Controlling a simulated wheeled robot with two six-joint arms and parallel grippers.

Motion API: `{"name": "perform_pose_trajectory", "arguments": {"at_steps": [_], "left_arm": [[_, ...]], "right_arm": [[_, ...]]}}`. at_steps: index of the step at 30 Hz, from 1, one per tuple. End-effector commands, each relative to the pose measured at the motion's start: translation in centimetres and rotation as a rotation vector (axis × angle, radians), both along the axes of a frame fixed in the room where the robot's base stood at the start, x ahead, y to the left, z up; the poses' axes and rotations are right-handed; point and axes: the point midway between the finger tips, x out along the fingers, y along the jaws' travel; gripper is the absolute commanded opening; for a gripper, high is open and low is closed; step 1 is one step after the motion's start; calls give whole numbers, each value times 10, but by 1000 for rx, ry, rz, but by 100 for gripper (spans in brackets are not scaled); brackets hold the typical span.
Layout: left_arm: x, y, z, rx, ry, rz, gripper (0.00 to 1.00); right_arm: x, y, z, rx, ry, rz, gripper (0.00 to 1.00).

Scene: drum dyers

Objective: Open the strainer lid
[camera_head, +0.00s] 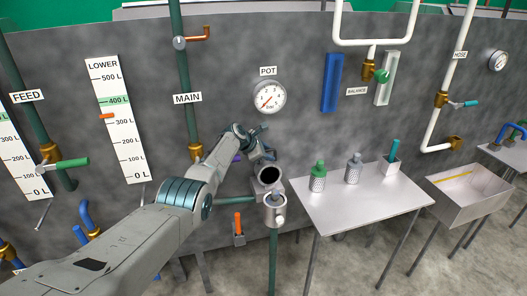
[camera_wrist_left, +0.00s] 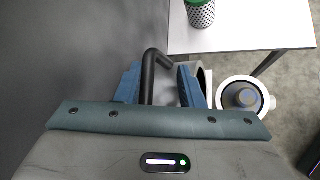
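The strainer is a pale cylinder (camera_head: 273,212) on a green post below the POT gauge. It also shows in the left wrist view as a white ring (camera_wrist_left: 227,98) with a grey round part inside. Behind its top in the head view stands a grey round piece with a dark face (camera_head: 269,174), which looks like the lid tilted up. My left gripper (camera_head: 262,143) is just above this piece. In the left wrist view its blue fingers (camera_wrist_left: 160,85) are apart, with a black bent bar (camera_wrist_left: 149,65) between them, nearer the left finger. My right gripper is out of view.
A white table (camera_head: 360,204) with two bottles and a cup stands to the right. An open tray (camera_head: 470,190) is further right. The grey wall (camera_head: 235,60) with pipes and gauges is close behind. An orange-handled valve (camera_head: 238,228) sits low beside the strainer.

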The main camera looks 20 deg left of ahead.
Motion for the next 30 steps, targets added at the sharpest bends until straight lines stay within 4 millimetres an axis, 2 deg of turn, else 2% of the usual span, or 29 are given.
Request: {"name": "perform_pose_trajectory", "arguments": {"at_steps": [11, 30], "left_arm": [[-19, 13, 21, 3, -1, 0, 34], [-64, 45, 66, 2, -1, 1, 34]], "right_arm": [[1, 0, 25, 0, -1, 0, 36], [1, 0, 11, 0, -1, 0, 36]]}}
